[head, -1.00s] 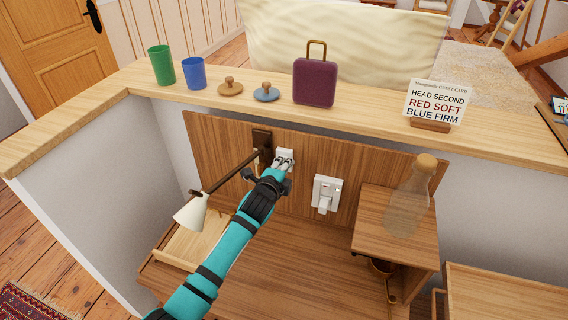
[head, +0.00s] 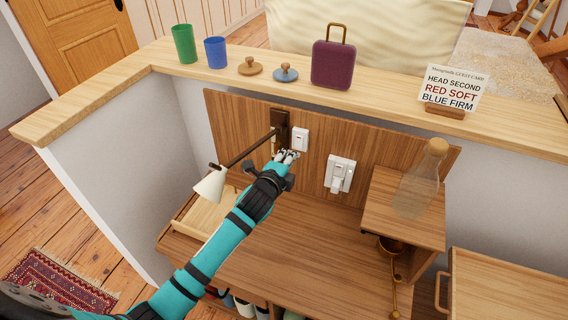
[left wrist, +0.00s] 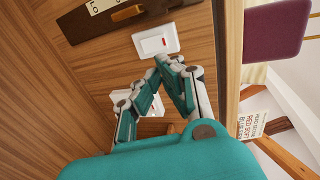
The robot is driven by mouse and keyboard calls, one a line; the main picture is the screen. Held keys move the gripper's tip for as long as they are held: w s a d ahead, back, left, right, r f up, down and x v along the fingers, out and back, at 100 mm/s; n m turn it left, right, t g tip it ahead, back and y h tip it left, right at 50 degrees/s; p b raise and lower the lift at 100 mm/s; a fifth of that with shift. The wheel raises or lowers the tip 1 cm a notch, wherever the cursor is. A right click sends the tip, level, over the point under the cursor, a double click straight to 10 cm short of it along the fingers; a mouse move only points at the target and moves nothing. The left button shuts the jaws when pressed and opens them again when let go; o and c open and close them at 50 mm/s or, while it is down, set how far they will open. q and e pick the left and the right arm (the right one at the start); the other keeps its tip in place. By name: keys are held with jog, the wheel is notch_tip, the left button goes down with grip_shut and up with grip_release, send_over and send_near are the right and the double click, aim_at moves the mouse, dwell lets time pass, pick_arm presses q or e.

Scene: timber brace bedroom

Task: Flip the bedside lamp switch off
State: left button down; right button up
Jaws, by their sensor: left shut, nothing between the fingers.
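The bedside lamp has a dark wall bracket (head: 281,128), a thin arm and a white cone shade (head: 210,184). A white switch plate (head: 300,139) is on the wooden panel just right of the bracket. My right gripper is out of view.
A white socket (head: 340,173) with a plug is right of the switch. A glass bottle (head: 420,178) stands on a small shelf (head: 388,205). Cups, knobbed lids, a purple case (head: 333,65) and a card (head: 452,90) line the ledge (head: 385,92).

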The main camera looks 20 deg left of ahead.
pick_arm(q)
jog(key=shift+r+v, duration=0.25)
jog(key=shift+v, duration=1)
jog(key=shift+r+v, duration=0.3)
jog(key=shift+v, duration=0.95)
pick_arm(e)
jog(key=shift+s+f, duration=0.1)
pick_arm(q)
jog(key=shift+w+d, duration=0.1)
jog(key=shift+w, duration=0.05)
